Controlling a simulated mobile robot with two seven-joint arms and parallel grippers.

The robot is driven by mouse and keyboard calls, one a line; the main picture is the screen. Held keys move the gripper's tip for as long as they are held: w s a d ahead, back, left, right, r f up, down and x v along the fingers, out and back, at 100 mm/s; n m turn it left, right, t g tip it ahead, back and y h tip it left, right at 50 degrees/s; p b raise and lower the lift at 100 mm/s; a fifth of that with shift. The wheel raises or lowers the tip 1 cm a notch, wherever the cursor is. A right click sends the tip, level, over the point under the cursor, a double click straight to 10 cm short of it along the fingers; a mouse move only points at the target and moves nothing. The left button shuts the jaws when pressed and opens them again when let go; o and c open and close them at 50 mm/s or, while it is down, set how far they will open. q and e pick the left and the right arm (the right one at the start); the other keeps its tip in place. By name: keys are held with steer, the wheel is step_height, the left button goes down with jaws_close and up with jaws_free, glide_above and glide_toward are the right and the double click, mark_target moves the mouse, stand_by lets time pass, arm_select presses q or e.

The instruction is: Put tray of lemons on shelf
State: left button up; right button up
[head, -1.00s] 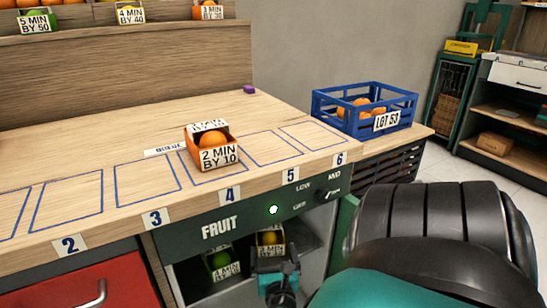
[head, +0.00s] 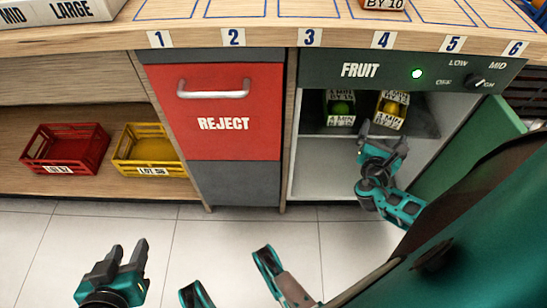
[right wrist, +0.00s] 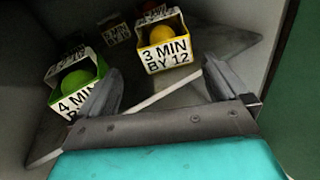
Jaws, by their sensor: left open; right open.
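The tray of lemons is a small yellow box (head: 391,108) with a yellow fruit, inside the open FRUIT cabinet at right. In the right wrist view the lemon tray (right wrist: 167,47) reads "3 MIN BY 12". It stands on the cabinet's grey inner shelf (head: 425,124), right of a green-fruit tray (head: 341,106). My right gripper (head: 383,136) is open just in front of and below the lemon tray. In the right wrist view its open fingers (right wrist: 160,83) point toward the tray, with nothing between them. My left gripper (head: 118,258) is open and empty over the floor at lower left.
The green cabinet door (head: 465,175) stands open at right. A red REJECT drawer (head: 228,115) is left of the cabinet. Red (head: 65,150) and yellow (head: 152,153) crates sit on the low shelf (head: 90,187). An orange-fruit tray (head: 383,3) rests on the counter above. Floor in front is clear.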

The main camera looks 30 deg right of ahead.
steer(key=a+f+m+g+y, duration=0.1)
steer(key=a+f+m+y, duration=0.2)
steer(key=a+m+y, duration=0.5)
steer(key=a+f+m+g+y, duration=0.1)
steer(key=a+f+m, duration=0.15)
steer(key=a, duration=0.85)
steer(key=a+r+m+t+y, duration=0.1)
steer(key=a+r+m+y, duration=0.3)
steer(key=a, duration=0.5)
steer(key=a+r+m+t+y, duration=0.1)
steer(key=a+r+m+y, duration=0.3)
steer(key=a+r+m, duration=0.2)
steer(key=a+r, duration=0.1)
steer(key=a, duration=0.1)
steer(key=shift+w+a+t, duration=0.3)
steer(key=shift+a+t, duration=0.1)
steer(key=shift+m, duration=0.25)
arm_select(q)
steer(key=s+a+r+y+p, duration=0.1)
steer(key=a+r+p, duration=0.3)
steer(key=r+p, duration=0.9)
steer(key=s+p, duration=0.1)
steer(key=p, duration=0.6)
steer(key=shift+r, duration=0.3)
arm_select(e)
steer(key=s+d+r+h, duration=0.1)
steer(key=d+r, duration=0.3)
steer(key=r, duration=0.9)
steer(key=shift+s+r, duration=0.2)
steer(key=shift+s, duration=0.35)
